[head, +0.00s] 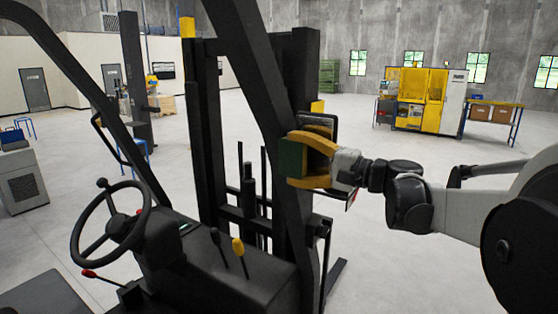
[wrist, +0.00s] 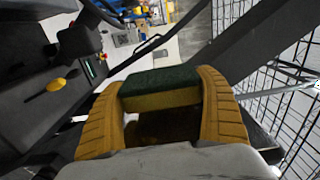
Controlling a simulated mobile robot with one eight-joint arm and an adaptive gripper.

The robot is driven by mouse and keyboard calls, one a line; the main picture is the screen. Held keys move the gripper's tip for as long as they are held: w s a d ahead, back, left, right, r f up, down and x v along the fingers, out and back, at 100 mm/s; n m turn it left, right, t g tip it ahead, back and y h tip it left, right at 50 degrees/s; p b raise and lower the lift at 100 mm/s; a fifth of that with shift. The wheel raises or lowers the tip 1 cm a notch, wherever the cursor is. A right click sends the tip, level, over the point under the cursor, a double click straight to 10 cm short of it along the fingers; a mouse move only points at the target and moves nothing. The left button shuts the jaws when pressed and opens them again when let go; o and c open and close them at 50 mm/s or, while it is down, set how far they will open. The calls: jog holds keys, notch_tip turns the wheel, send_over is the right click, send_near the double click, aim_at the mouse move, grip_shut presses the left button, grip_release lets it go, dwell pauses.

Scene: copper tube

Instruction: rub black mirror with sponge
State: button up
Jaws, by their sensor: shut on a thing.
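My gripper (head: 299,159) has yellow fingers and is shut on a sponge (head: 292,157) with a dark green face. In the wrist view the sponge (wrist: 160,80) spans between the two ribbed fingers of my gripper (wrist: 165,95), green on its outer side and yellow on its inner side. A black rounded shape that looks like the mirror (head: 322,118) shows just behind and above my gripper in the head view, by the forklift's front post. My gripper hides much of it. I cannot tell whether the sponge touches it.
The forklift's slanted black post (head: 262,85) stands right beside my gripper. Its steering wheel (head: 110,225) and levers (head: 238,247) are at the lower left. A yellow machine (head: 420,95) stands far back at the right. The floor between is open.

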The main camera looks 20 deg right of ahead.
aim_at(326, 161)
jog(key=shift+w+d, duration=0.55)
jog(key=shift+d, duration=0.35)
dwell(0.7)
jog(key=shift+b+v, duration=0.4)
jog(key=shift+v, duration=3.35)
jog(key=shift+r+x, duration=0.3)
jog(key=shift+x, duration=0.95)
jog(key=shift+r+x, duration=0.3)
jog(key=shift+x, duration=0.9)
jog(key=shift+r+x, duration=0.3)
jog(key=shift+x, duration=0.95)
jog(key=r+v, duration=0.1)
jog(key=v, duration=0.6)
jog(key=shift+s+r+p, duration=0.2)
jog(key=shift+r+p, duration=0.1)
jog(key=shift+p, duration=0.15)
jog(key=shift+d, duration=0.1)
